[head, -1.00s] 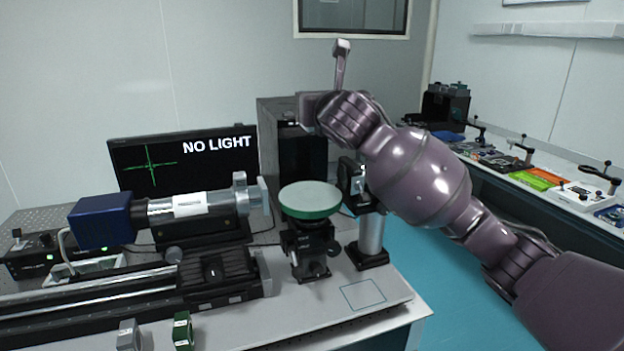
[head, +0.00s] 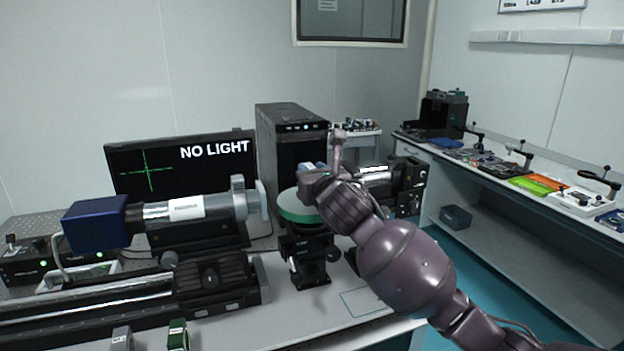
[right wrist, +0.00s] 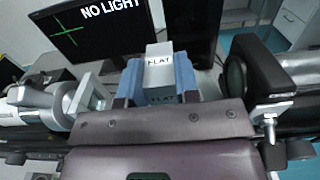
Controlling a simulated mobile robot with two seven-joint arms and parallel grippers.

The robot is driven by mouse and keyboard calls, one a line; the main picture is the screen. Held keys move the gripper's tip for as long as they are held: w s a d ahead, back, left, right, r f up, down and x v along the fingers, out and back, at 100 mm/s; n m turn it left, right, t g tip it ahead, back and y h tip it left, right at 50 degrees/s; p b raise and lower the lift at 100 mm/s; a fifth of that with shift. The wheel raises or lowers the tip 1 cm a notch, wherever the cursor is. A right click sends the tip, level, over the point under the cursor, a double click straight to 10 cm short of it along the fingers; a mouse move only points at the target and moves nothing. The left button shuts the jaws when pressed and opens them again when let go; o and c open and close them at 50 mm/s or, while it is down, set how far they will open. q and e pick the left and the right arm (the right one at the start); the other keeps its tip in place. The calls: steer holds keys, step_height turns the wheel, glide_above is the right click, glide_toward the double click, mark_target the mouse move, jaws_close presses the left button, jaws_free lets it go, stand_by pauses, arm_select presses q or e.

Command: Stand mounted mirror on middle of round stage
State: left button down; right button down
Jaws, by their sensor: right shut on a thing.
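The round stage (head: 296,213) is a pale disc with a green rim on a black mount in the middle of the head view. My right gripper (head: 312,170) is over the stage and covers much of its top. In the right wrist view my right gripper (right wrist: 158,88) has blue fingers shut on the mounted mirror (right wrist: 159,68), a grey block marked FLAT. In the head view the hand hides the mirror. I cannot tell whether the mirror touches the stage. My left gripper is not in view.
A tube with a blue end (head: 185,210) points at the stage from the left, and a black optical unit (head: 405,185) stands to its right. A monitor (head: 180,165) reading NO LIGHT and a black computer tower (head: 290,135) stand behind. A marked square (head: 365,302) on the table is empty.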

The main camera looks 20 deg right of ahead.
steer(key=shift+f, duration=0.4)
steer(key=shift+f, duration=0.1)
steer(key=c, duration=0.8)
jaws_free()
steer(key=shift+f, duration=0.1)
steer(key=shift+c, duration=0.2)
steer(key=shift+s, duration=0.1)
steer(key=s, duration=1.1)
steer(key=shift+s+d+p, duration=0.2)
steer(key=shift+s+p, duration=0.1)
steer(key=shift+s, duration=0.1)
